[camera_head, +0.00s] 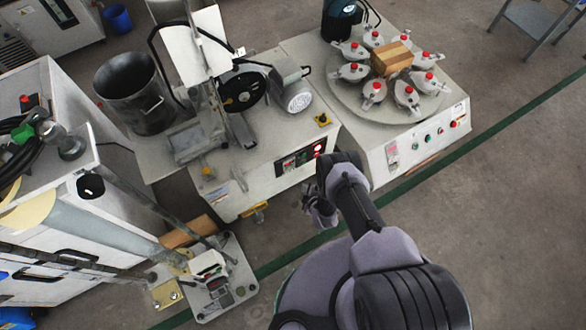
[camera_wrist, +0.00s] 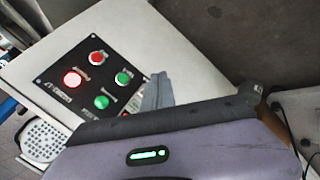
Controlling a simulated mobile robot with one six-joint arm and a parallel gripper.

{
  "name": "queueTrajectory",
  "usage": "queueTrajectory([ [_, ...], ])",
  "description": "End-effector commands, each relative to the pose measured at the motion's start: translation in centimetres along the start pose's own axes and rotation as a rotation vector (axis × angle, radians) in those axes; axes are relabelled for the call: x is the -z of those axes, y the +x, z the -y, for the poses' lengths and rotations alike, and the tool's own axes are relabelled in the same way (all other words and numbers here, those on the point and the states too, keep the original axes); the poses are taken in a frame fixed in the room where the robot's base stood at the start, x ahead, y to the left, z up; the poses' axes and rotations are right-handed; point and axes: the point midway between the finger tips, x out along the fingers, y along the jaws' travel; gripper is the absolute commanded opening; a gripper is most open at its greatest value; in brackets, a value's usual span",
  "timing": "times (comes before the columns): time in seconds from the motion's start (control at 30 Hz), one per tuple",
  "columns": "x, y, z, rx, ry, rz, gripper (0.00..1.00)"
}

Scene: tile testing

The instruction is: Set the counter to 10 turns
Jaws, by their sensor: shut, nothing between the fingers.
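My gripper (camera_head: 320,212) is in front of the middle machine, near its lower right front corner in the head view. In the wrist view the gripper's grey fingers (camera_wrist: 157,92) are together and empty, beside the black control panel (camera_wrist: 88,82). The panel carries a lit red button (camera_wrist: 72,78), another red button (camera_wrist: 97,58) and two green buttons (camera_wrist: 123,78) (camera_wrist: 101,102). A small red glow shows at the panel's edge, partly hidden by my gripper. The same panel (camera_head: 297,158) is small in the head view. I cannot make out a counter reading.
To the right, a second machine (camera_head: 394,160) has a round plate with several red-knobbed clamps. A steel pot (camera_head: 135,92) and a motor (camera_head: 292,92) stand at the middle machine. A white cabinet (camera_head: 75,150) is at left. Floor at right (camera_head: 510,200) is clear.

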Motion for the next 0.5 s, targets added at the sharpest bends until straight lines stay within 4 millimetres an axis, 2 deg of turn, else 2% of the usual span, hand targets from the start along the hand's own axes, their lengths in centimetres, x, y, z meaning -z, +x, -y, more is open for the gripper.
queueTrajectory([
  [0.2, 1.7, 2.4, -1.6, -0.001, -0.001, -0.001, 0.00],
  [0.5, 3.0, 4.2, -3.0, 0.001, 0.000, 0.000, 0.00],
])
